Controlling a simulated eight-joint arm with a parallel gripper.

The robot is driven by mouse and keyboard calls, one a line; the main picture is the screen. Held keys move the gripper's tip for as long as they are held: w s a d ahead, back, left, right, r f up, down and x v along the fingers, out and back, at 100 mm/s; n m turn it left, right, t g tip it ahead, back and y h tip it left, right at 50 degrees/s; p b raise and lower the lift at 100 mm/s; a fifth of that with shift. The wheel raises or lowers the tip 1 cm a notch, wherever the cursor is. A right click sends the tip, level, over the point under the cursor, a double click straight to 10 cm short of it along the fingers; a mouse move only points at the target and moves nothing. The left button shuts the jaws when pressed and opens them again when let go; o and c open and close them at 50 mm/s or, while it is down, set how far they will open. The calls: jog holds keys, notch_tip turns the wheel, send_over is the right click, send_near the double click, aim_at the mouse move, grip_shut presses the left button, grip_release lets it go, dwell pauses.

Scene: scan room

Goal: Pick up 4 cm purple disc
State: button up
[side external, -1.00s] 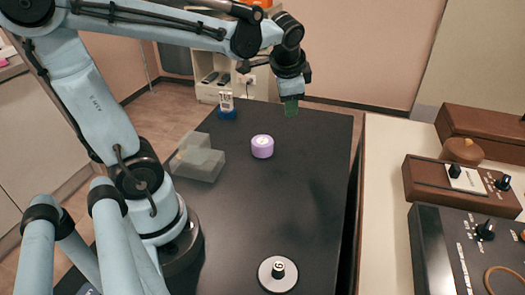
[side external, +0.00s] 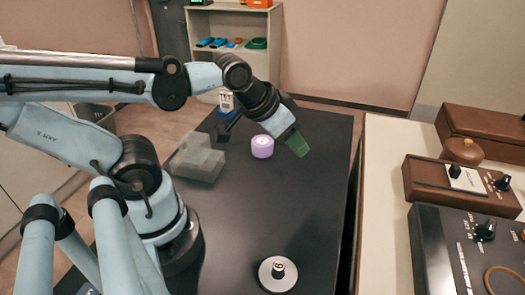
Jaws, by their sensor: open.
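The purple disc (side external: 262,147) is a short, pale purple cylinder standing on the dark table (side external: 255,215), towards its far end. My gripper (side external: 261,141) is open, with a green fingertip to the right of the disc and a dark finger to its left. The disc shows between the two fingers in the picture and is not held. I cannot tell how high the fingertips are above the table or whether they are nearer or farther than the disc.
A clear grey box-like block (side external: 196,160) stands left of the disc. A blue and white item (side external: 226,103) is behind the dark finger. A white round base with a black knob (side external: 278,273) is at the near end. A pale counter (side external: 385,220) with equipment lies right.

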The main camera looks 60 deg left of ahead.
dwell(0.4)
jog(key=o, duration=1)
jog(key=w+a+f+m+g+y, duration=0.45)
jog(key=a+m+y, duration=0.2)
jog(key=m, duration=0.35)
jog(key=m+g+y, duration=0.4)
jog(key=g+y, duration=0.1)
send_near(267, 144)
jog(key=shift+w+a+f+t, duration=0.15)
jog(key=shift+w+a+f, duration=0.1)
jog(key=shift+a, duration=0.3)
jog(key=shift+w+a+f+t, duration=0.15)
jog(key=shift+a+f, duration=0.1)
jog(key=shift+a, duration=0.35)
jog(key=shift+s+f+m+g+y, duration=0.5)
jog(key=shift+f+m+g+y, duration=0.15)
jog(key=shift+f+y, duration=0.15)
jog(key=shift+x, duration=3.7)
